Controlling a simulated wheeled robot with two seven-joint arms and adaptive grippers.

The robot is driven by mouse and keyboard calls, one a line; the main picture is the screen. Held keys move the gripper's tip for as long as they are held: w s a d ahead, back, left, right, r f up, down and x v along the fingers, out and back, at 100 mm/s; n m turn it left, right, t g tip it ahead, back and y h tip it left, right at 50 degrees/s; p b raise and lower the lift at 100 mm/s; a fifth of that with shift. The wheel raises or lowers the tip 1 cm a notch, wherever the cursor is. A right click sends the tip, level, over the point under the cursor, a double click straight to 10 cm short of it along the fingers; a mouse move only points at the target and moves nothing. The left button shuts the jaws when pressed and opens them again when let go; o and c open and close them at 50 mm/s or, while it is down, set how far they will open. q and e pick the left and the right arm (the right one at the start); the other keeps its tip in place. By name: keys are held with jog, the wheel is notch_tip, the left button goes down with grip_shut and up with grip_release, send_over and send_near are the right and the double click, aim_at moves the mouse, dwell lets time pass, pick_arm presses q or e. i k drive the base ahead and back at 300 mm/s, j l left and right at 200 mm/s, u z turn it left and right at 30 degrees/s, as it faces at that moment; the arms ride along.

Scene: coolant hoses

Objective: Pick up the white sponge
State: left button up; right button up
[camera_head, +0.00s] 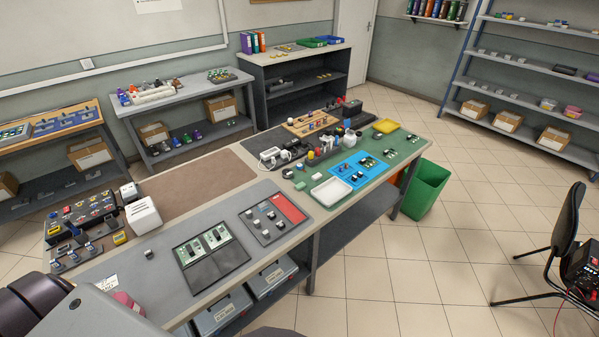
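I cannot make out a white sponge for certain; the things on the bench are small in this view. A flat white rectangular piece, seemingly a shallow tray (331,192), lies on the green mat (315,206) in the right half of the long workbench (205,292). A white block-like box (142,216) stands at the bench's left end. Neither of my grippers shows. Grey and dark parts at the bottom left corner seem to be my own body and hide that corner of the bench.
A blue tray (358,170) and a yellow tray (386,126) hold the bench's right part. A brown mat (200,185) is clear. A green bin (428,188) stands at the bench's right end. A black chair (566,230) stands on open tiled floor at the right.

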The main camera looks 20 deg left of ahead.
aim_at(317, 176)
jog(key=i+l+u, duration=0.25)
jog(key=u, duration=0.2)
jog(key=i+l+u, duration=0.5)
jog(key=l+u, duration=0.35)
jog(key=i+l+u, duration=0.1)
jog(key=l+u, duration=0.45)
jog(key=l, duration=0.2)
jog(key=i+l+u, duration=0.15)
jog(key=l, duration=0.15)
